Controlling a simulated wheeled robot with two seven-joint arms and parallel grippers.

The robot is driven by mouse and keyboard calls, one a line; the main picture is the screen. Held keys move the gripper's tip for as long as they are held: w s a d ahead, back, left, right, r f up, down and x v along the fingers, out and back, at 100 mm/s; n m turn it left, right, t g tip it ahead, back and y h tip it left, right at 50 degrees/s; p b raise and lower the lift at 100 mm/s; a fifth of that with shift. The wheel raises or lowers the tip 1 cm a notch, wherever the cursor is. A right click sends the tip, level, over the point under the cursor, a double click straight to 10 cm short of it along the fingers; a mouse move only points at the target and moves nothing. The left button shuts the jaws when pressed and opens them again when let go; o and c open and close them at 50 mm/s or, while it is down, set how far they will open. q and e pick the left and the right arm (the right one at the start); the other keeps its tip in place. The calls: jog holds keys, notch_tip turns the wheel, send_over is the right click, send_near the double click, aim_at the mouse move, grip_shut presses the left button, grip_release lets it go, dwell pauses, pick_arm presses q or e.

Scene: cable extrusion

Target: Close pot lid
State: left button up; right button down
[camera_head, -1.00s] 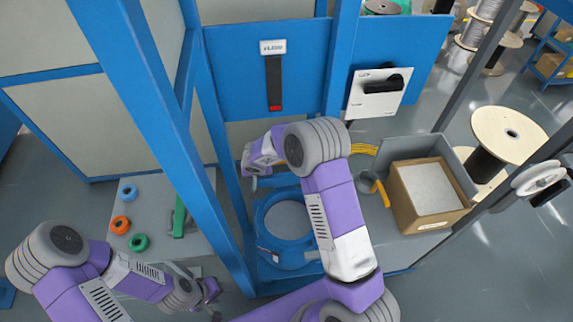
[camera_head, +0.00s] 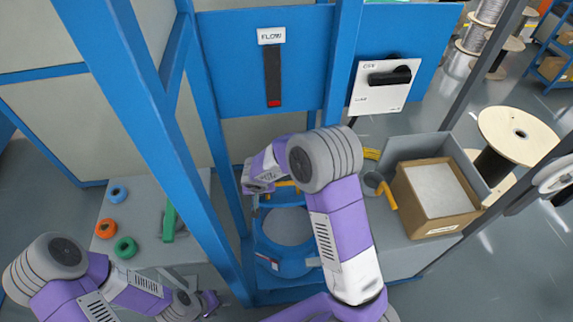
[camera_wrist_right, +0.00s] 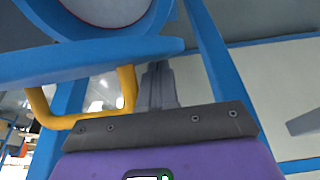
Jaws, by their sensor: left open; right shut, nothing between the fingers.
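The blue round pot (camera_head: 270,250) stands below and beside my right arm in the head view, with a grey disc-shaped middle, and the arm covers its right side. A blue part with a yellow handle (camera_head: 285,184), which looks like the lid, shows at the pot's back edge, partly hidden by my arm; its exact tilt is unclear. In the right wrist view the yellow handle (camera_wrist_right: 127,92) hangs from a blue edge (camera_wrist_right: 100,60). My right gripper (camera_wrist_right: 157,82) is shut and empty beside the handle; contact is unclear. My left gripper (camera_head: 210,302) is open, low at the left, away from the pot.
A cardboard box (camera_head: 432,200) sits on the bench right of the pot. A blue frame post (camera_head: 165,140) stands left of it. Blue, orange and green rings (camera_head: 126,247) lie on a small left table. A FLOW panel (camera_head: 272,75) and a switch plate (camera_head: 383,86) are behind.

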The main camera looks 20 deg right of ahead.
aim_at(260, 201)
jog(key=shift+s+a+f+b, duration=0.3)
jog(key=shift+s+f+b, duration=0.6)
jog(key=shift+b, duration=1.15)
jog(key=shift+s+a+f+b, duration=0.1)
jog(key=shift+s+f+b, duration=0.2)
jog(key=shift+b, duration=0.3)
jog(key=shift+s+a+f, duration=0.15)
jog(key=shift+s+f, duration=0.35)
jog(key=shift+f, duration=0.2)
jog(key=shift+s+a+f, duration=0.15)
jog(key=shift+s+f, duration=0.3)
jog(key=shift+f, duration=0.25)
jog(key=shift+s+a+f, duration=0.1)
jog(key=shift+s+f, duration=0.2)
jog(key=shift+f, duration=0.5)
jog(key=shift+s+a+f, duration=0.1)
jog(key=shift+s+f, duration=0.15)
jog(key=shift+f, duration=0.6)
jog(key=shift+s+a+f, duration=0.1)
jog(key=shift+s+f, duration=0.2)
jog(key=shift+f, duration=0.5)
jog(key=shift+d, duration=0.1)
notch_tip(260, 201, up, 9)
jog(key=p, duration=0.6)
jog(key=shift+p, duration=0.3)
